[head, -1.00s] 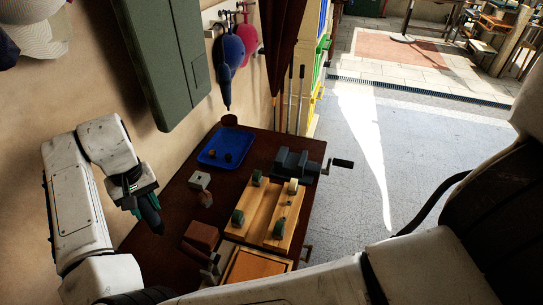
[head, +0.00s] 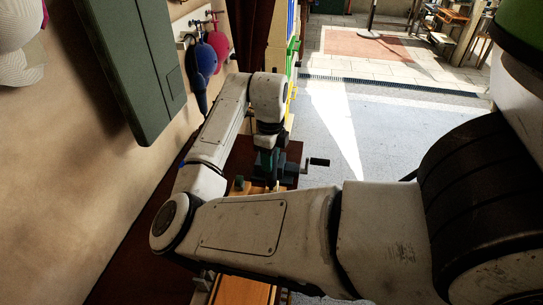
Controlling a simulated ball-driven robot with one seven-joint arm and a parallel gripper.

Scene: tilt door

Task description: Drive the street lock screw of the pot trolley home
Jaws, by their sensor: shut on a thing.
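The pot trolley (head: 257,188) is a light wooden board on the dark brown bench, mostly hidden behind my arm. One grey-green block-like fitting (head: 239,184) shows at its left. My gripper (head: 268,143) points down over the board's far end. It is shut on a dark green and black hand tool (head: 267,161), whose lower end reaches down near the board. I cannot tell whether the tip touches anything. The lock screw cannot be made out.
A dark vise (head: 291,171) with a crank handle (head: 318,161) stands to the right of the tool. A green cabinet (head: 122,60) hangs on the left wall. An orange-brown wooden panel (head: 241,290) shows in front. Open floor (head: 385,125) lies right.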

